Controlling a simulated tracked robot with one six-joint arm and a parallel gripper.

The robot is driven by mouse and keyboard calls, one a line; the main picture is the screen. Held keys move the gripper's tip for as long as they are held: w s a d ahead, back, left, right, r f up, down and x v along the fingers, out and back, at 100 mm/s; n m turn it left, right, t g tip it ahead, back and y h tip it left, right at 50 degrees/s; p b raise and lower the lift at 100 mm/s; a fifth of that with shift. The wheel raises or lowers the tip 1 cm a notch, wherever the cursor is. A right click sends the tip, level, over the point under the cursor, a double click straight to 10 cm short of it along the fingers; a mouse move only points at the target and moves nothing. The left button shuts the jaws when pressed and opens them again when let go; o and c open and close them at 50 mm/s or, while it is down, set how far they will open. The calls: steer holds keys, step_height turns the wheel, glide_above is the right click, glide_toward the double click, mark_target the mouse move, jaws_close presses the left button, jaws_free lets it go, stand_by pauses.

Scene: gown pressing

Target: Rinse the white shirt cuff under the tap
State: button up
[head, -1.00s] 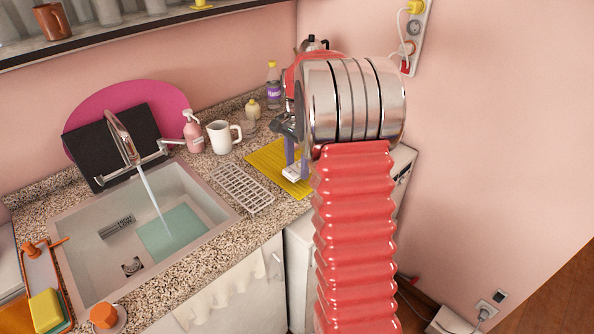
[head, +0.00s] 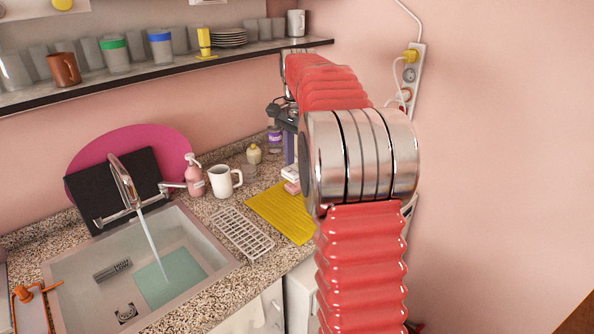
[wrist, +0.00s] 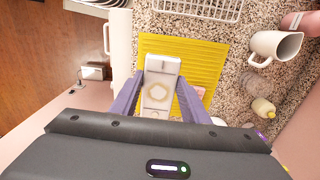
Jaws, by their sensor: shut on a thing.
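The white shirt cuff (wrist: 160,80) bears a tan ring-shaped stain in the wrist view. My gripper (wrist: 158,92) is shut on it, with one purple finger on each side. The cuff is over the yellow ribbed mat (head: 278,212); in the head view a small pale piece (head: 291,172) shows below my gripper (head: 289,155), partly hidden by my arm. The tap (head: 125,180) stands behind the sink (head: 205,240), left of my gripper. Its water stream (head: 152,245) runs down onto a pale green sheet (head: 172,277) in the sink.
A white rack (head: 242,233) lies between the sink and the mat. A shelf (head: 170,72) with cups runs above. An orange-handled item (head: 25,293) is left of the sink.

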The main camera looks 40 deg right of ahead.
steer(key=shift+a, duration=0.1)
stand_by(0.4)
steer(key=w+a+f+n, duration=0.1)
steer(key=w+a+n, duration=0.2)
steer(key=a, duration=0.6)
steer(key=w+a+f+n, duration=0.2)
steer(key=a+n, duration=0.4)
steer(key=a, duration=0.3)
steer(key=w+a+f+n, duration=0.1)
steer(key=w+a+n, duration=0.3)
steer(key=a, duration=0.6)
steer(key=shift+w+f, duration=0.2)
steer(key=shift+w, duration=0.4)
